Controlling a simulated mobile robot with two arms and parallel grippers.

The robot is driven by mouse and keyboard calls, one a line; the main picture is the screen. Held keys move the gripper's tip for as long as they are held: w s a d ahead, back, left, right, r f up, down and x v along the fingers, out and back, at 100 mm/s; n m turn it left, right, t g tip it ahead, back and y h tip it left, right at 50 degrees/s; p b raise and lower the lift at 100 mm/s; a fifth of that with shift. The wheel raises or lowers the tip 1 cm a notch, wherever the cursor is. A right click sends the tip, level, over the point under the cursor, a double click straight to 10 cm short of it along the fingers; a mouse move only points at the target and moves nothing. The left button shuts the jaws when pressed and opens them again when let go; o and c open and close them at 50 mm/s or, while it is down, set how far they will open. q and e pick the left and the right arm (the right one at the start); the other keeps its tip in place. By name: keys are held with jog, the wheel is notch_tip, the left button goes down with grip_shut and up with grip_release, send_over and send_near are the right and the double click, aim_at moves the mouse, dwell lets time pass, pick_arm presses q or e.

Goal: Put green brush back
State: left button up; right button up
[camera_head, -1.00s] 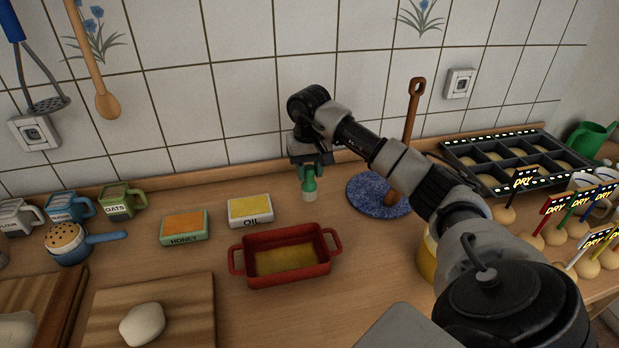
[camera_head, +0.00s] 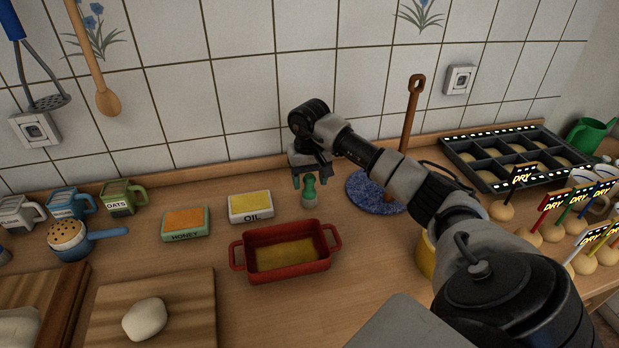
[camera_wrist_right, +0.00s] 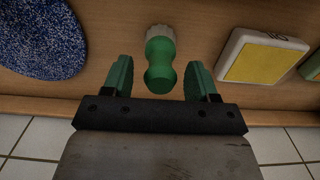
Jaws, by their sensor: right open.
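The green brush (camera_head: 309,190) stands on the counter behind the right end of the red dish, with its pale bristles down. My right gripper (camera_head: 312,180) is just above it, pointing down, open and empty. In the right wrist view the brush (camera_wrist_right: 160,62) lies between the two spread green fingers of the right gripper (camera_wrist_right: 160,80), with a gap on both sides. The oil dish (camera_head: 251,206) is to the left of the brush; it also shows in the right wrist view (camera_wrist_right: 265,58). My left gripper is not in view.
The red dish (camera_head: 331,262) stands in front of the brush. A blue speckled round mat (camera_head: 366,196) with a brown-handled tool lies to the right. The honey dish (camera_head: 184,224) is farther left. The tiled wall (camera_head: 250,125) is close behind.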

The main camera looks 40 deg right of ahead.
jog(key=shift+r, duration=0.25)
notch_tip(320, 180, up, 12)
jog(key=b, duration=0.1)
jog(key=shift+b, duration=0.4)
